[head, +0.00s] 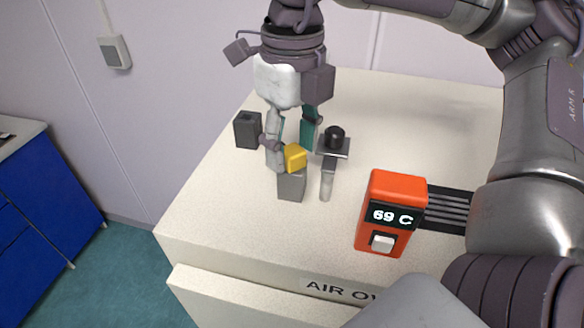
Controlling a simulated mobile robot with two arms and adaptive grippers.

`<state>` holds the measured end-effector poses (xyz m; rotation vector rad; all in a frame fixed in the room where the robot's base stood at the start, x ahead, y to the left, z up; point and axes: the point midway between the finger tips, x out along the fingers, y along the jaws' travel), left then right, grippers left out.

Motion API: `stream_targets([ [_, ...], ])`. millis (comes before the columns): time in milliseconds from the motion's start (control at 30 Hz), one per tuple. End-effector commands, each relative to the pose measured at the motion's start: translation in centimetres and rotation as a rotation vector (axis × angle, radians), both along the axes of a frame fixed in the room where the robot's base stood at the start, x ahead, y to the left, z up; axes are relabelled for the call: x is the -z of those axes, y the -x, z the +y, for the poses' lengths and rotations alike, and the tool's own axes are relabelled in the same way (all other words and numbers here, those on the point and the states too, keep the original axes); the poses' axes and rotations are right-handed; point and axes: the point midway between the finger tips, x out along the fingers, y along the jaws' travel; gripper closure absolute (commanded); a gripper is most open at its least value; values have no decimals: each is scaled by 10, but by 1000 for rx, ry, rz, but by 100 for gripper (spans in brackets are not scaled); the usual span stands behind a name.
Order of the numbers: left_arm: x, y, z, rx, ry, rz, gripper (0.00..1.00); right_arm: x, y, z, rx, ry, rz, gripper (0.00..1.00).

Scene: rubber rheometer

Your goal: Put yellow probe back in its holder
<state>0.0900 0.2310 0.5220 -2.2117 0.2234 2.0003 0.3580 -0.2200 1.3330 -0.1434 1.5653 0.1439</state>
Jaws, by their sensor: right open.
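The yellow probe (295,157) shows as a small yellow block on top of a small grey block (291,185), which looks like its holder. I cannot tell how deep the probe sits in it. My right gripper (291,148) points down from above, open, with its fingers just behind and around the top of the yellow probe. The left finger partly covers the probe's left side. Whether a finger touches the probe is unclear. My left gripper is not in view.
On the cream oven top (215,205) stand a dark block (247,130) at left, a black knob on a grey bracket (335,140) close at right, and an orange display unit (391,205) reading 69 C. A dark vent lies beside it. The top's front left is clear.

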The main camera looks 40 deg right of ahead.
Motion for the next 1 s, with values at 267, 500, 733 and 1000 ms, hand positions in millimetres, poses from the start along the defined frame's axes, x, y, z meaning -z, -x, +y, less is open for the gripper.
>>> stream_targets([
  [267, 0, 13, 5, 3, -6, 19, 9, -1, 0, 0, 0, 0, 1, 70],
  [500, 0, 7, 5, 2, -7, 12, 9, -1, 0, 0, 0, 0, 1, 100],
  [733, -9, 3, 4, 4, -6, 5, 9, -13, 0, 0, 0, 0, 1, 100],
  [1000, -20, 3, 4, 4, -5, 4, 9, -32, 0, 0, 0, -1, 2, 100],
])
